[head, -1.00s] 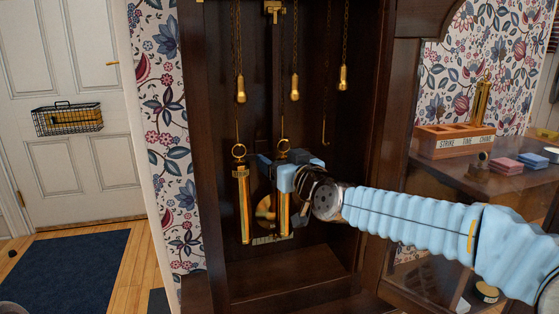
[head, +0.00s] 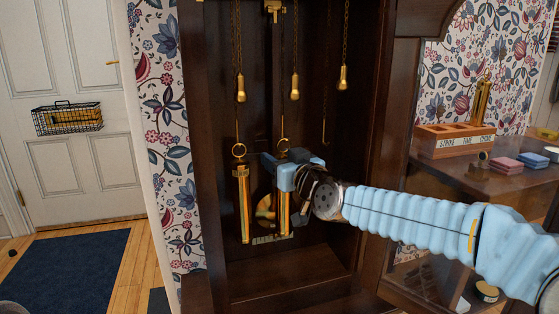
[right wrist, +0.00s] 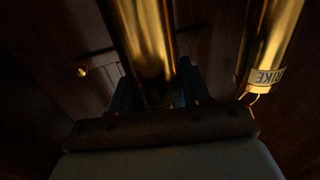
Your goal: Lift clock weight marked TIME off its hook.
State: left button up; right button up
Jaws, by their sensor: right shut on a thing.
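Two brass clock weights hang side by side inside the dark wooden clock case. The middle weight (head: 283,213) has its ring at the thin hook wire above it. My right gripper (head: 284,168) is shut on this weight's upper part, just below the ring. In the right wrist view the held weight (right wrist: 150,45) stands between my fingers (right wrist: 160,92); its marking is hidden, so I cannot read TIME. The left weight (head: 242,205) hangs free beside it; in the wrist view its label reads STRIKE (right wrist: 266,76). My left gripper is not in view.
A wooden rack (head: 452,149) labelled STRIKE, TIME, CHIME stands on the right-hand surface, with a brass weight (head: 481,98) at its CHIME end. An empty hook (head: 324,132) hangs at the case's right. Case walls close in on both sides; brass pendulum parts lie behind the weights.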

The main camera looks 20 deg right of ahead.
grip_shut()
jog(key=shift+r+p, duration=0.7)
jog(key=shift+r, duration=0.2)
dwell(0.7)
jog(key=shift+s, duration=0.1)
dwell(0.8)
jog(key=shift+a+v, duration=0.2)
jog(key=shift+v, duration=0.85)
jog(key=shift+a+v, duration=0.15)
jog(key=shift+v, duration=0.9)
jog(key=shift+s, duration=0.1)
jog(key=a+p+v, duration=0.1)
jog(key=a+v, duration=0.2)
jog(key=v, duration=1)
jog(key=shift+s+d, duration=0.3)
jog(key=shift+s, duration=0.35)
